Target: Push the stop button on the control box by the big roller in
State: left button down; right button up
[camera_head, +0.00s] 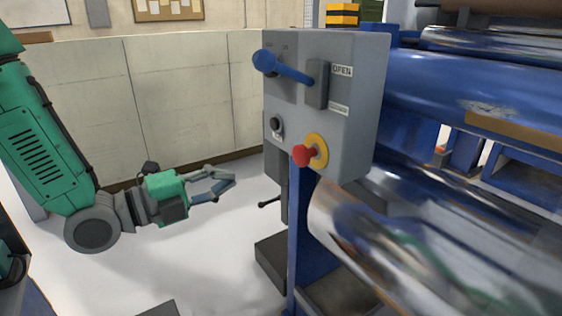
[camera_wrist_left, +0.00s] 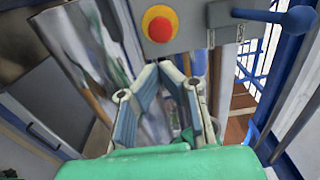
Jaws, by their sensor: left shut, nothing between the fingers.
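The grey control box (camera_head: 349,118) stands on a blue post beside the big roller (camera_head: 430,240). Its red stop button (camera_head: 302,156), on a yellow ring, is low on the front face and sticks out. In the left wrist view the stop button (camera_wrist_left: 160,29) is at the top, beyond the fingertips. A lever with a blue knob (camera_head: 266,62) and a small black knob (camera_head: 276,125) are on the same face. My left gripper (camera_head: 228,180) is shut and empty, left of the box, lower than the button and apart from it. My right gripper is not in view.
Blue machine frames and shiny rollers (camera_head: 480,85) fill the right side. A blue post (camera_head: 296,240) and dark base stand below the box. A pale panelled wall (camera_head: 185,90) is behind. The white floor around my left gripper is mostly clear.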

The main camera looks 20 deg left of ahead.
aim_at(297, 157)
pick_arm(q)
jog(key=x, duration=1.4)
jog(key=shift+b+x, duration=0.5)
jog(key=shift+x, duration=0.35)
jog(key=shift+r, duration=0.2)
jog(key=shift+w, duration=0.1)
jog(key=shift+d+f, duration=0.1)
jog(key=shift+d, duration=0.1)
